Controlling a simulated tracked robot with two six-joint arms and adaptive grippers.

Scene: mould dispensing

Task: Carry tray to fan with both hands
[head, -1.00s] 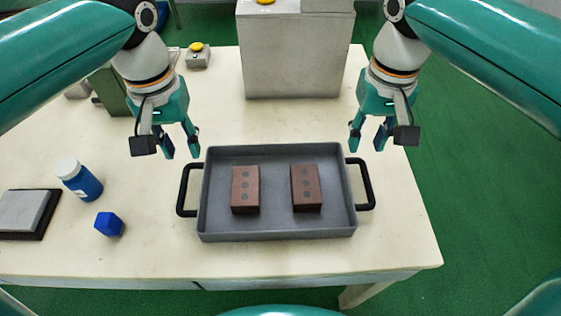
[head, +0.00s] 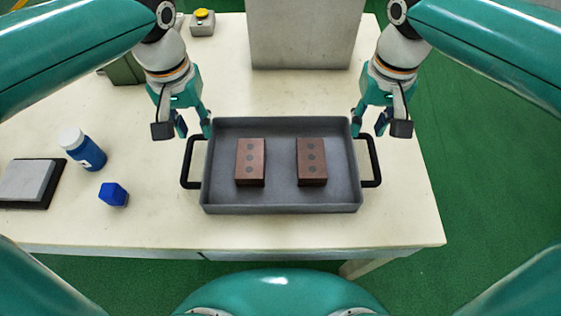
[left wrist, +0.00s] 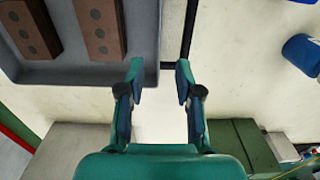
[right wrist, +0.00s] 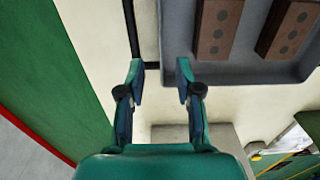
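The grey tray (head: 281,208) lies on the table with two dark red-brown moulds, the left one (head: 250,162) and the right one (head: 312,162), inside. Its black handles, left (head: 186,165) and right (head: 375,160), stick out at its sides. My left gripper (head: 193,130) is open and empty at the far end of the left handle. In the left wrist view the handle (left wrist: 190,28) lines up near one fingertip. My right gripper (head: 369,128) is open and empty at the far end of the right handle, which shows by one fingertip in the right wrist view (right wrist: 131,28). No fan is identifiable.
A blue bottle (head: 82,150), a blue cube (head: 113,195) and a flat scale-like plate (head: 28,181) stand left of the tray. A grey box (head: 305,40) stands behind it. A yellow-button box (head: 202,23) sits at the back left. The table (head: 300,232) is clear in front.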

